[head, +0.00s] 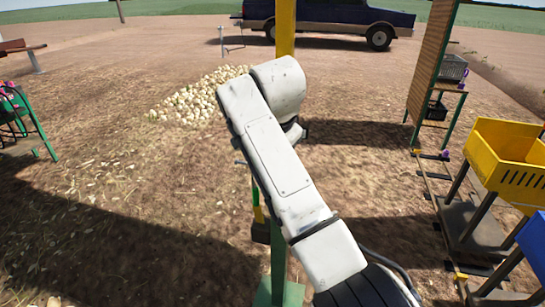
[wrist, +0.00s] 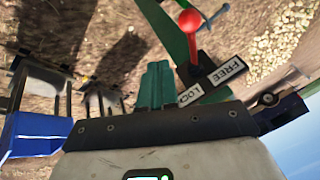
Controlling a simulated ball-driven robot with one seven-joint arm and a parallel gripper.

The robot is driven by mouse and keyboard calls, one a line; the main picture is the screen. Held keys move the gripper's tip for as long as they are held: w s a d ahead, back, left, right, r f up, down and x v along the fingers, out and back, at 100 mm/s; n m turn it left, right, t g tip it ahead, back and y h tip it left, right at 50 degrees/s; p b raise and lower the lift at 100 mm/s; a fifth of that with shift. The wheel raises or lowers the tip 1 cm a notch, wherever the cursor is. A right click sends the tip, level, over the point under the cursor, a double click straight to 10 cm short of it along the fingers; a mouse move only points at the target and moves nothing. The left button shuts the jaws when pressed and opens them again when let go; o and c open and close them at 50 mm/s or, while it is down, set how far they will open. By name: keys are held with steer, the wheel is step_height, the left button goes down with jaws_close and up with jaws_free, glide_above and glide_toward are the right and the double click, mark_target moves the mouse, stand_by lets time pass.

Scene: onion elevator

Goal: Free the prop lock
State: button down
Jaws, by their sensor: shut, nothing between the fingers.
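The prop lock is a lever with a red ball knob (wrist: 190,21) on a red stem, set in a dark base (wrist: 197,70). I cannot tell for sure which label the lever stands at. My gripper (wrist: 156,75), with teal fingers, is shut and empty, just left of the lever base in the wrist view. It looks close to the lever, but contact is not clear. In the head view my arm hides the gripper and lever.
A yellow and green post (head: 285,30) stands behind my arm. An onion heap (head: 200,95) lies beyond it. At right are a yellow crate (head: 505,160) on a stand, a blue bin (head: 533,245) and a slatted panel (head: 433,65). The ground at left is mostly open.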

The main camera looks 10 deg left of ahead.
steer(key=b+v, duration=0.1)
steer(key=v, duration=0.5)
steer(key=shift+s+r, duration=0.25)
steer(key=shift+r, duration=0.15)
